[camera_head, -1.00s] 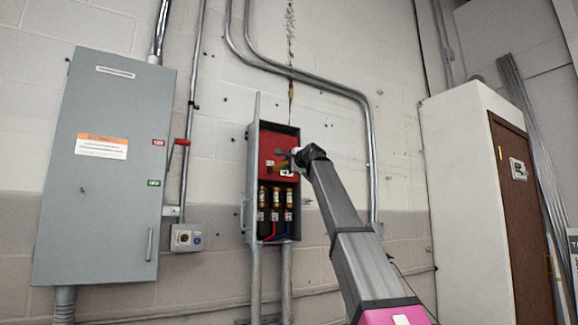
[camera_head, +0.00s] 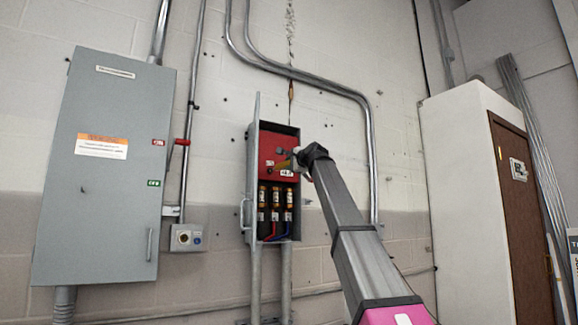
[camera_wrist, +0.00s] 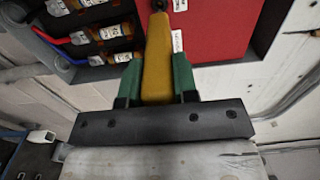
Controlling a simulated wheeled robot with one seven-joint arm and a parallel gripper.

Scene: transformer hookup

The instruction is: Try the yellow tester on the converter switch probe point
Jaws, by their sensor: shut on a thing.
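My gripper (camera_wrist: 157,82) is shut on the yellow tester (camera_wrist: 157,58), with a green finger on each side of it. The tester's far end reaches the red panel (camera_wrist: 215,28) inside the open switch box, close to a small dark round spot at the top of the wrist view. I cannot tell whether the tip touches it. In the head view the tester (camera_head: 284,164) shows as a small yellow piece before the red panel (camera_head: 270,145), and my gripper (camera_head: 296,160) is partly hidden by my wrist.
Several fuses (camera_head: 275,202) with red and blue wires sit below the red panel; they also show in the wrist view (camera_wrist: 105,32). A large grey cabinet (camera_head: 105,180) with a red lever (camera_head: 181,142) stands left. A white cabinet (camera_head: 455,190) stands right. Conduits run along the wall.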

